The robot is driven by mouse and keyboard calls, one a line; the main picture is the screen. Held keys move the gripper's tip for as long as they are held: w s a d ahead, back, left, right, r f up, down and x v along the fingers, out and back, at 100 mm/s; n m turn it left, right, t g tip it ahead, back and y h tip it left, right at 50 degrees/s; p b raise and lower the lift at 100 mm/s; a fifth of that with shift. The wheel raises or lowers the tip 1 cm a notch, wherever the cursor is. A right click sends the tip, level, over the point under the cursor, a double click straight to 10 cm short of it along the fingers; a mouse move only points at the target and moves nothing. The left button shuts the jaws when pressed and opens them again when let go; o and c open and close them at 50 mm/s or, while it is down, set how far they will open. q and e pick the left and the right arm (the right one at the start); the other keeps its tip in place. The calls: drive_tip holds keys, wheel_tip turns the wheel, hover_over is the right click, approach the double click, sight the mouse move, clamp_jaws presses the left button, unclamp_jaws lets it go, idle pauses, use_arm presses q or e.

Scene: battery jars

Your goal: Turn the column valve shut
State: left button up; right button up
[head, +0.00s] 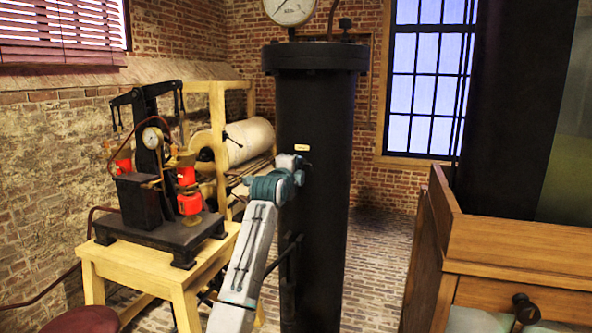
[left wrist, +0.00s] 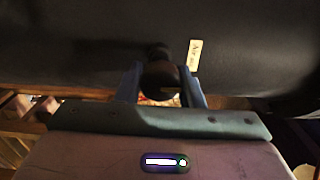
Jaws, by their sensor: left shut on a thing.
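The column (head: 325,200) is a tall, upright black cylinder with a wide flanged top, in the middle of the head view. A small pale label (head: 302,147) sits on its side, and it also shows in the left wrist view (left wrist: 195,54). My left gripper (left wrist: 161,92) reaches the column's side just below the label. Its two blue fingers are shut on the dark valve handle (left wrist: 160,76), one on each side. In the head view my wrist hides most of the valve. How far the valve is turned cannot be told. My right gripper is not in view.
A round gauge (head: 289,9) tops the column. On the left, a wooden stand (head: 150,275) carries a black apparatus with red jars (head: 187,190). A large pale roller (head: 245,142) lies behind. A wooden cabinet (head: 520,240) stands at the right. Brick floor (head: 385,250) is clear between column and cabinet.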

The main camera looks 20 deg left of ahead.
use_arm(q)
drive_tip(key=o, duration=0.9)
drive_tip(key=shift+o, duration=0.2)
drive_tip(key=shift+s+f, duration=0.1)
drive_tip(key=shift+s, duration=0.05)
drive_tip(key=shift+s+b, duration=0.25)
drive_tip(key=shift+b, duration=0.05)
drive_tip(key=s+b, duration=0.4)
drive_tip(key=s, duration=0.6)
drive_tip(key=shift+a, duration=0.1)
